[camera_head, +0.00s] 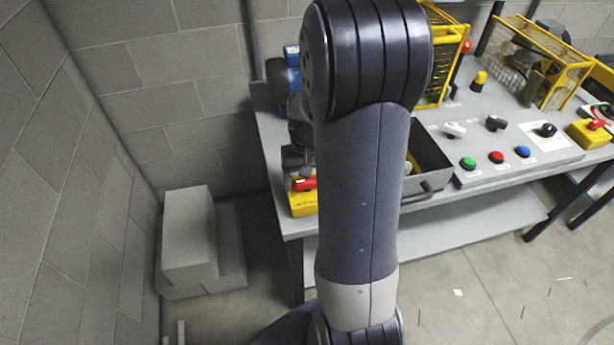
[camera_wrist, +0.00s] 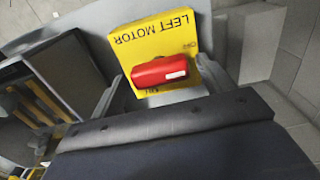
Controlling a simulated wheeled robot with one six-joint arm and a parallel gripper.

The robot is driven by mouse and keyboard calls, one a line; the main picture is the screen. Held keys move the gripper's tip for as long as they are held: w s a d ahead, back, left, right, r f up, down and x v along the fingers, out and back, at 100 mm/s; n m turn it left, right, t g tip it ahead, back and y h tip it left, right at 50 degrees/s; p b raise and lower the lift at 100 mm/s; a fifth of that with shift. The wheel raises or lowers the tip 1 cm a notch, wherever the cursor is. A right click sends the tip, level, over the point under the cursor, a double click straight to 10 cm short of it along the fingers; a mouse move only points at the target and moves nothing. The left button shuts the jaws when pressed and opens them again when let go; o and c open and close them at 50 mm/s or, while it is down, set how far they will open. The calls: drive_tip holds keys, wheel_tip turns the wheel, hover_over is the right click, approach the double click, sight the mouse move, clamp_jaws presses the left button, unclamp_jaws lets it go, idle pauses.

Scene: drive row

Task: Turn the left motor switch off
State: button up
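The left motor switch is a yellow box (camera_wrist: 150,38) labelled LEFT MOTOR, which reads upside down in the wrist view. A red handle (camera_wrist: 159,73) with a small white label lies across its face. The small position markings are too blurred to read surely. My gripper (camera_wrist: 160,78) is open, one grey finger on each side of the red handle, with gaps visible. In the head view the yellow box (camera_head: 304,206) and red handle (camera_head: 305,184) show at the bench's left front corner, partly hidden by my arm.
The grey bench (camera_head: 455,202) carries an open grey tray (camera_head: 432,165) right of the switch, green, red and blue buttons (camera_head: 496,157), and yellow cages (camera_head: 556,62). A second yellow switch box (camera_head: 588,136) stands far right. A grey stepped block (camera_head: 188,240) stands by the wall.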

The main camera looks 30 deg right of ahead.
sight(307, 180)
drive_tip(key=shift+o, duration=0.4)
drive_tip(key=shift+r, duration=0.1)
wheel_tip(307, 180, up, 11)
drive_tip(key=shift+f, duration=0.2)
wheel_tip(307, 180, down, 11)
drive_tip(key=shift+r, duration=0.1)
idle(0.6)
drive_tip(key=shift+m, duration=0.3)
